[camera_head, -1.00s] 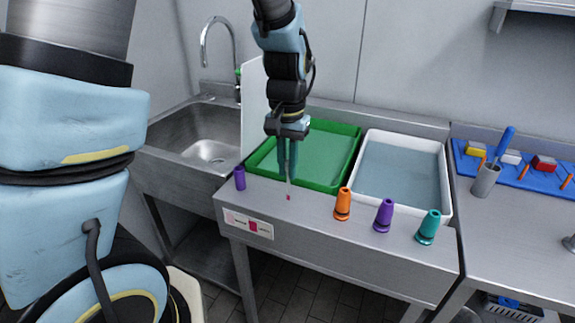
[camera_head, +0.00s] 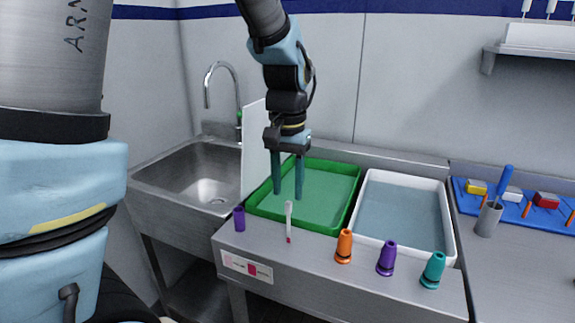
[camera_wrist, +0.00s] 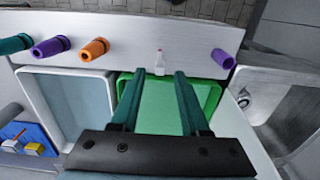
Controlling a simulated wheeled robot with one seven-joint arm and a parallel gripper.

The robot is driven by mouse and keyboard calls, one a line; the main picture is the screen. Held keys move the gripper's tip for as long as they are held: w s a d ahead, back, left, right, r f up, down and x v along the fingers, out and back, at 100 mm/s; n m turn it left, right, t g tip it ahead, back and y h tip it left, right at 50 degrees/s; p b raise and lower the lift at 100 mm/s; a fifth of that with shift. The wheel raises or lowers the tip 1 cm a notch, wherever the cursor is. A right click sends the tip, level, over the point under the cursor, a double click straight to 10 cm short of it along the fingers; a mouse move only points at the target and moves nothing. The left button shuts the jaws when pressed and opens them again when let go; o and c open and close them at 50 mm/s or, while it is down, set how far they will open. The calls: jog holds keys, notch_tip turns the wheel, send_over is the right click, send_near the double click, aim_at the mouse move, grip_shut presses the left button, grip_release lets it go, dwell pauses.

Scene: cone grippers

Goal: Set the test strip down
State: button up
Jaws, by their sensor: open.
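The test strip (camera_head: 289,222), white with a dark pink end, is on the steel counter in front of the green tray (camera_head: 331,229). It also shows in the wrist view (camera_wrist: 160,62), near the counter edge between an orange and a purple cone. My gripper (camera_head: 287,195) is open and empty, its two teal fingers apart above the green tray, behind and above the strip. In the wrist view my fingers (camera_wrist: 160,75) point toward the strip with a gap between them and it.
A purple cone (camera_head: 239,218) stands left of the strip; orange (camera_head: 344,246), purple (camera_head: 386,258) and teal (camera_head: 433,270) cones stand to the right. A white tray (camera_head: 449,233) is beside the green one. A white upright panel (camera_head: 254,150) separates the sink (camera_head: 190,185).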

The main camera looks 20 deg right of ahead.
notch_tip(320, 180, up, 6)
jog(key=a+f+n, duration=0.3)
jog(key=a+f, duration=0.2)
jog(key=a, duration=0.7)
jog(key=w+a+f+n+t, duration=0.1)
jog(key=a+f+n, duration=0.3)
jog(key=a, duration=0.9)
jog(key=shift+w+a+f+t, duration=0.2)
jog(key=shift+f+t, duration=0.1)
jog(key=shift+f, duration=0.35)
